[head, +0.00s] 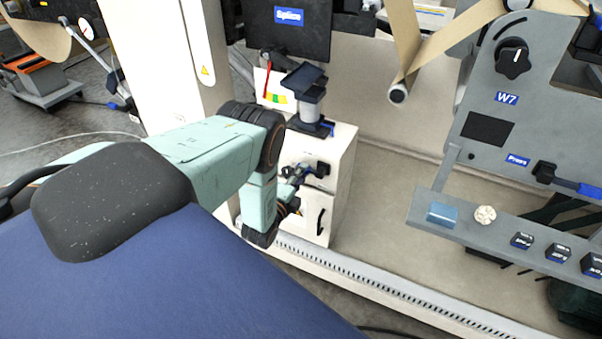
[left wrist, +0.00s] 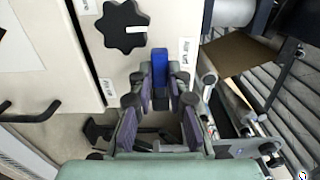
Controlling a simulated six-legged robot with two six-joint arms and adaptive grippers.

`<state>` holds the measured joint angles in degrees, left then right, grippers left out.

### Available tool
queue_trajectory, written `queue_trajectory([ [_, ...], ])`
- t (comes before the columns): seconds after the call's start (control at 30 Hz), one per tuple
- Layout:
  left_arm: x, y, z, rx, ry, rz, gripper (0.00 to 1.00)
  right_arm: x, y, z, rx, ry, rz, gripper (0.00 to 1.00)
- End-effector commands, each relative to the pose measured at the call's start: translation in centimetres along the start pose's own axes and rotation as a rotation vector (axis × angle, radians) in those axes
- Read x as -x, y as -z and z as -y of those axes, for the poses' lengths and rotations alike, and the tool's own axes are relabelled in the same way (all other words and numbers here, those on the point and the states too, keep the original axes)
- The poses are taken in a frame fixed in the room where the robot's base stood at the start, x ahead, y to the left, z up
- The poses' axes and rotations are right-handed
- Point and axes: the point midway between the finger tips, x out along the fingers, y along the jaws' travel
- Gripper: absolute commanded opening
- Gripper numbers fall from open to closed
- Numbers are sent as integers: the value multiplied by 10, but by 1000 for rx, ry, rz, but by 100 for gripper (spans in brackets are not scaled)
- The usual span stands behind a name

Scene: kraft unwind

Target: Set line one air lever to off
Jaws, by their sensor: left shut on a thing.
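The blue lever handle (left wrist: 160,62) shows in the left wrist view, between labels on the white cabinet face. My left gripper (left wrist: 160,78) is shut on this handle, with a purple-padded finger on each side of it. In the head view my left arm reaches in from the left, and the left gripper (head: 293,182) is at the front of the white cabinet (head: 341,185). The lever is hard to make out there, behind the gripper. The label print is too small to read. My right gripper is in neither view.
A black star knob (left wrist: 122,25) is close to the left of the gripper in the wrist view. In the head view a grey panel (head: 485,85) with a shelf (head: 465,225) stands at the right. Beige floor lies between cabinet and panel.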

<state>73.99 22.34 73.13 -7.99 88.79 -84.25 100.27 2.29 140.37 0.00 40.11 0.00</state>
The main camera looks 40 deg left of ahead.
Motion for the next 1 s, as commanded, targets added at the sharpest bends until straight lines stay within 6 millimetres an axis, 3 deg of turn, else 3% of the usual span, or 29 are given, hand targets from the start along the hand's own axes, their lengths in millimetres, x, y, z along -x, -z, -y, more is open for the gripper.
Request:
queue_trajectory([
  [0.37, -1, -1, 1, -11, 4, 1, 0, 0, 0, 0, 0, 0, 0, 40],
  [0.4, -1, -1, 1, -11, 4, 1, 19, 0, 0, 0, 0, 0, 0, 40],
  [0.63, 0, 0, 1, -8, 3, 0, 39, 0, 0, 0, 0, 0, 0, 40],
  [1.0, 4, 0, 0, -7, 0, 0, 40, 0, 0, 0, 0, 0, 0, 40],
])
